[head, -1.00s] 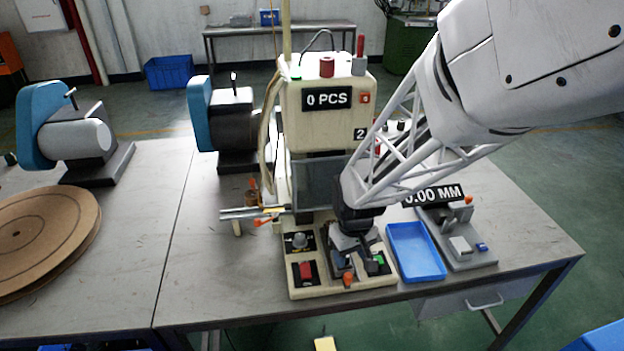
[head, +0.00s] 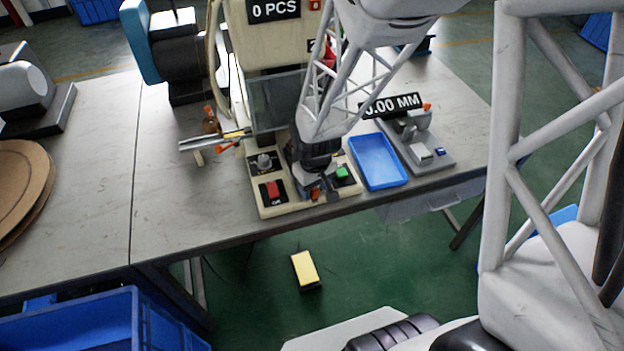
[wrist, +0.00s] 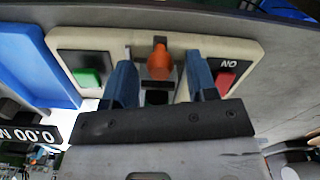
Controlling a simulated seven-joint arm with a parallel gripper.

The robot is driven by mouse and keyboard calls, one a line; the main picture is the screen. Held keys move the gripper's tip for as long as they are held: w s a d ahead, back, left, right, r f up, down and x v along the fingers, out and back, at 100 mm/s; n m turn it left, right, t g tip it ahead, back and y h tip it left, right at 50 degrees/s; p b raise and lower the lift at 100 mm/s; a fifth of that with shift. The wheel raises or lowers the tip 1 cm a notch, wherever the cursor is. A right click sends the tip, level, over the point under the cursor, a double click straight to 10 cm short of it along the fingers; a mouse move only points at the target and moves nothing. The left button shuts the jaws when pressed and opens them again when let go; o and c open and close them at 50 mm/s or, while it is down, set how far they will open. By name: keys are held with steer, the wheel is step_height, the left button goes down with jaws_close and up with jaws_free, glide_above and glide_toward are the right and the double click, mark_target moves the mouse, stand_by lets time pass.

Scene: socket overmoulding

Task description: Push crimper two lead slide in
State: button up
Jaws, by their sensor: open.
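The crimper (head: 262,42) is a cream bench machine reading 0 PCS, with its base (head: 275,208) at the table's front edge. An orange knob (head: 315,194), which looks like the lead slide's handle, sits on the base's front between the red and green buttons. My gripper (head: 322,190) points down over the front of the base. In the wrist view my gripper (wrist: 161,82) is open, with one blue finger on each side of the orange knob (wrist: 159,62). I cannot tell whether either finger touches it. The slide itself is mostly hidden by my gripper.
The red button (head: 271,191) and green button (head: 342,173) flank my gripper closely. A blue tray (head: 378,162) and a grey gauge with a MM display (head: 392,105) stand to the right. Metal rods (head: 208,142) stick out left of the crimper.

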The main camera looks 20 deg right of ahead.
jaws_close()
steer(key=shift+w, duration=5.3)
jaws_free()
steer(key=shift+r, duration=0.2)
steer(key=shift+s+r, duration=0.1)
steer(key=shift+r, duration=3.6)
